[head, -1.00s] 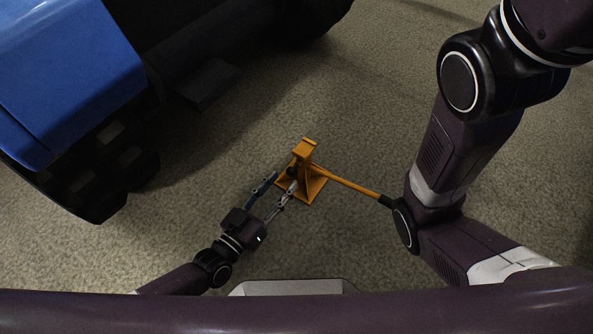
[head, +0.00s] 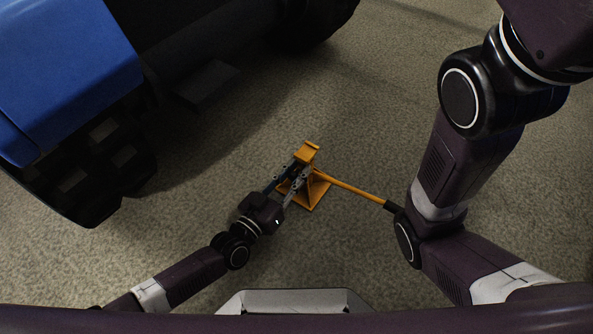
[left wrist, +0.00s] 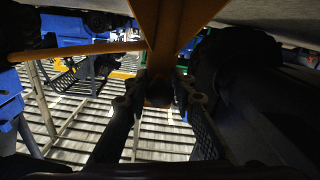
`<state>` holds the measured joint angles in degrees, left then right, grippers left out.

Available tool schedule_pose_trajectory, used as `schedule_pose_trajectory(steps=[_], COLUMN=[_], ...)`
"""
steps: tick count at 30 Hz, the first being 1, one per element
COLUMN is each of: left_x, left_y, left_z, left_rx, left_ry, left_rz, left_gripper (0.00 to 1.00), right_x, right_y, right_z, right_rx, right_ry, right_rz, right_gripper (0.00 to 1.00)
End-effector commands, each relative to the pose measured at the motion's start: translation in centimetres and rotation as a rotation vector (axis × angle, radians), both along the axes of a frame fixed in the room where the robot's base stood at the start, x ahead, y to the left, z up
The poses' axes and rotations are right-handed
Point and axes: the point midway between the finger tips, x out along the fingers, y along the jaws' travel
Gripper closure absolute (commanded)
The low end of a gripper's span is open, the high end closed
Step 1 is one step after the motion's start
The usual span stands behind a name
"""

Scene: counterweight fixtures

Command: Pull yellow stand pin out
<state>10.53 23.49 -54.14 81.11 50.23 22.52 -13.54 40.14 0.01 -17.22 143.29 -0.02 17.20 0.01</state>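The yellow stand (head: 312,190) is on the carpet-like floor near the middle of the head view, with a square base and an upright post. My left gripper (head: 288,183) reaches it from the lower left, its fingers apart beside the post. In the left wrist view the yellow post (left wrist: 172,30) comes down from the top. A dark round knob, perhaps the pin's end (left wrist: 160,92), lies between the two open fingers (left wrist: 160,105), with small gaps seeming to show. The pin itself is not clear in the head view. My right gripper is out of view.
A yellow bar with a dark end (head: 350,188) sticks out from the stand to the right, its end close to my right arm. A blue vehicle with a black tracked or wheeled part (head: 75,80) stands at the upper left. Open floor lies around the stand.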

Motion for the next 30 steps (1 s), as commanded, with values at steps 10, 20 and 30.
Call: schedule_pose_trajectory(steps=[10,20,30], left_x=[0.0,-2.2,-2.7], left_y=[0.0,1.6,1.9], left_z=[0.0,0.2,-0.1], left_rx=[-0.001,0.001,-0.002], left_ry=[0.002,0.005,0.002], left_rz=[0.0,0.001,-0.001], left_gripper=[1.0,1.0,0.82], right_x=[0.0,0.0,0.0], right_y=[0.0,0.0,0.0], right_z=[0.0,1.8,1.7], right_rx=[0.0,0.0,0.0], right_ry=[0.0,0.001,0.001], right_rz=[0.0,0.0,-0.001], right_gripper=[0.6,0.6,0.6])
